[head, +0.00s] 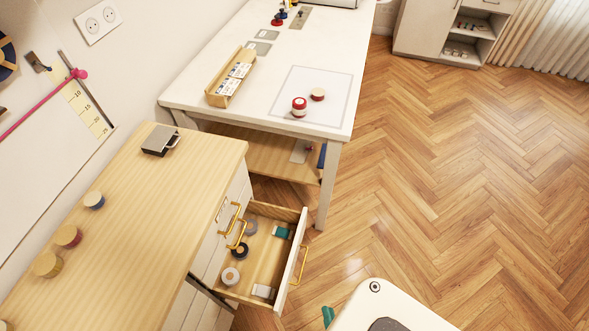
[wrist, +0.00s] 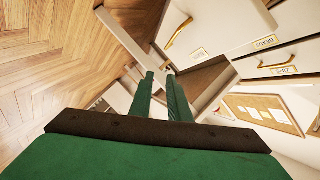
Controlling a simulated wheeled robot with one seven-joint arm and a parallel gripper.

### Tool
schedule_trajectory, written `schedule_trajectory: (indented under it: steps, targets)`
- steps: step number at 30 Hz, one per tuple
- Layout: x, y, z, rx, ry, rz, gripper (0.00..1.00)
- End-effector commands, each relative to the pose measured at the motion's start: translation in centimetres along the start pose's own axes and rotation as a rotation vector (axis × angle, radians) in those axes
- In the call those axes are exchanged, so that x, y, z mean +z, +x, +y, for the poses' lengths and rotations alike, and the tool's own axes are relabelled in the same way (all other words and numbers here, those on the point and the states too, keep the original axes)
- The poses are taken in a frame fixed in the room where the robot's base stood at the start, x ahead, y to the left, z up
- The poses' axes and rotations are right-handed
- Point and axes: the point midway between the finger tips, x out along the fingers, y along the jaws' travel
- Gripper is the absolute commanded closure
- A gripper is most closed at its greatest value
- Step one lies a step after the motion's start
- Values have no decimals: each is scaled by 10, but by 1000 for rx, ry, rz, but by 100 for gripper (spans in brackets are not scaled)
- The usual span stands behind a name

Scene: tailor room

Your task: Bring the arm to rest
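My gripper (wrist: 160,74) shows in the wrist view with two green fingers. A gap lies between the fingertips and nothing is held there. The pulled-out drawer (head: 297,228) of the wooden-topped cabinet stands to the left of my arm. In the wrist view the drawer (wrist: 205,82) lies beyond the fingertips; I cannot tell how close, and no grip on it shows.
The drawer holds several small items, including a white roll (head: 231,275) and a teal piece (head: 283,233). The cabinet top (head: 150,215) bears several spools and a dark box (head: 160,140). A white table (head: 345,90) stands behind. Open wooden floor (head: 455,160) lies to the right.

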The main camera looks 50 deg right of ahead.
Motion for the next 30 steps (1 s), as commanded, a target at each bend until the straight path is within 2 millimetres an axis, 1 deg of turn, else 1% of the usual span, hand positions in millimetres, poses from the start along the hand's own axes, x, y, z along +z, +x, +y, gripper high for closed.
schedule_trajectory:
  steps: [1, 5, 8, 11, 12, 14, 15, 16, 17, 18, 20, 21, 23, 24, 27, 30]
  targets:
    - [1, -2, -10, -16, -24, -19, 84]
    - [6, -7, -39, -59, -102, -74, 84]
    - [10, -13, -69, -107, -178, -123, 84]
    - [15, -25, -110, -171, -283, -184, 84]
    - [17, -32, -129, -202, -333, -208, 84]
    - [18, -43, -159, -250, -408, -240, 84]
    - [18, -51, -180, -282, -458, -261, 84]
    - [18, -57, -194, -305, -497, -275, 84]
    - [18, -64, -210, -330, -534, -286, 84]
    - [17, -72, -230, -364, -584, -301, 84]
    - [14, -86, -260, -412, -659, -318, 84]
    - [11, -95, -281, -446, -708, -327, 84]
    - [6, -108, -311, -493, -778, -336, 84]
    - [2, -116, -329, -522, -822, -340, 84]
    - [-8, -134, -368, -584, -916, -341, 84]
    - [-16, -145, -396, -627, -981, -338, 84]
